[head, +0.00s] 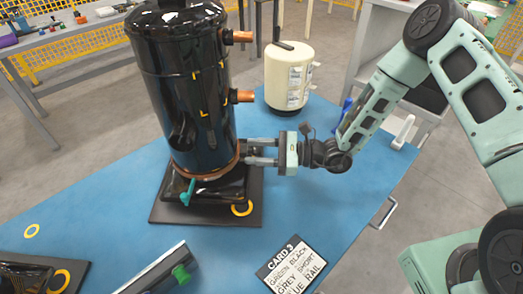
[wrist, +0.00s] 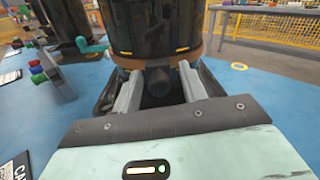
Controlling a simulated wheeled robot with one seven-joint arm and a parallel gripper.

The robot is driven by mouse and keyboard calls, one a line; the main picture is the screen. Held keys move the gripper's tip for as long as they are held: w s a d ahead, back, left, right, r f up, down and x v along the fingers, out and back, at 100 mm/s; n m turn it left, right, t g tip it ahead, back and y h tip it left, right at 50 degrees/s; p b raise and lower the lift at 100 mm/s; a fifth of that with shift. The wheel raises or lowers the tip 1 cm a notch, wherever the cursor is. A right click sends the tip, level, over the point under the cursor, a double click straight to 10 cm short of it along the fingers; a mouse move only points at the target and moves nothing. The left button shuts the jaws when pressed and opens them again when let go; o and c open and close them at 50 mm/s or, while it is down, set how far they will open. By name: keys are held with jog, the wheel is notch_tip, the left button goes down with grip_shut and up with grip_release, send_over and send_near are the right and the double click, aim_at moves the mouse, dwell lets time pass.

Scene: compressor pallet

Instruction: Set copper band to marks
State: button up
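The copper band (head: 207,176) runs around the bottom of the tall black compressor (head: 180,80), just above its base. It also shows in the wrist view (wrist: 188,80), partly hidden by my fingers. Yellow corner marks (head: 204,115) are on the compressor's side, higher than the band. Short yellow marks also show in the wrist view (wrist: 182,50). My gripper (head: 247,151) is at the compressor's right side, level with the band. Its two fingers are spread, with a dark round block (wrist: 158,80) between them and a gap on each side. Whether a fingertip touches the band is unclear.
The compressor stands on a dark square plate (head: 165,210) on the blue table (head: 120,195). Two copper stubs (head: 243,97) stick out above my gripper. A teal lever (head: 187,192) is at the base. A cream tank (head: 288,75) stands behind. A card (head: 292,265) lies in front.

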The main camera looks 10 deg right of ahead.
jog(key=b+v, duration=0.2)
jog(key=v, duration=1.5)
jog(key=shift+d, duration=0.2)
jog(key=s+a+r+n+g+h+p, duration=0.2)
jog(key=s+a+r+n+g+h, duration=0.5)
jog(key=s+a+r+n+g, duration=0.45)
jog(key=s+d+r+n+t+h+p, duration=0.1)
jog(key=s+r+n+t+h, duration=0.6)
jog(key=n, duration=0.8)
jog(key=s+h+p, duration=0.1)
jog(key=s+h, duration=0.1)
jog(key=s, duration=0.1)
jog(key=shift+r+h, duration=0.4)
